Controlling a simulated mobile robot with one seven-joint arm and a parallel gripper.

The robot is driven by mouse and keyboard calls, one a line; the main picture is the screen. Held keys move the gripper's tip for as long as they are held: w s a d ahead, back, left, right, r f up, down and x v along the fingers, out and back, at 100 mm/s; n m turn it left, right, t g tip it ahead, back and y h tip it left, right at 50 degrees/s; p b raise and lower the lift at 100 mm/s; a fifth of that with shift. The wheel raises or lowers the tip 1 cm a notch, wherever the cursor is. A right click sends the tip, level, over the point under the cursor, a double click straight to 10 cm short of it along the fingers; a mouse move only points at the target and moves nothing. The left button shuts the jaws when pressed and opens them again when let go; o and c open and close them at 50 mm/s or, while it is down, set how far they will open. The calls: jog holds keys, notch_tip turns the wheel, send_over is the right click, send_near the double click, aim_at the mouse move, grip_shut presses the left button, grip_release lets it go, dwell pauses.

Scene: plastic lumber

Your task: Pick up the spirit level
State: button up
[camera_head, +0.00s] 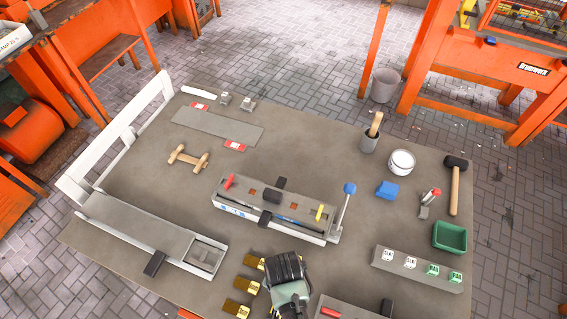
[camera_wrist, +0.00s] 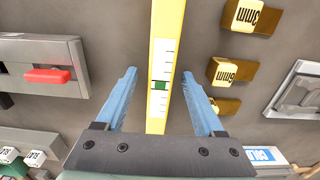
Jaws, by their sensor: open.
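The spirit level (camera_wrist: 168,45) is a long yellow bar with a white marked scale and a small green patch. In the wrist view it runs from the top edge down between my fingers. My gripper (camera_wrist: 159,73) is open, with one blue finger on each side of it. The right fingertip appears closer to the bar than the left one. I cannot tell the height gap. In the head view my gripper (camera_head: 290,297) is at the bottom middle of the table, and I cannot make out the level there.
Several brass-ended blocks (camera_head: 241,284) lie close to my gripper; they also show in the wrist view (camera_wrist: 236,70). A grey part with a red handle (camera_wrist: 48,76) lies on the other side. A long fixture (camera_head: 270,207) stands behind. A green tray (camera_head: 449,237) is further right.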

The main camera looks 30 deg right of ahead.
jog(key=shift+c, duration=0.3)
grip_shut()
dwell(0.4)
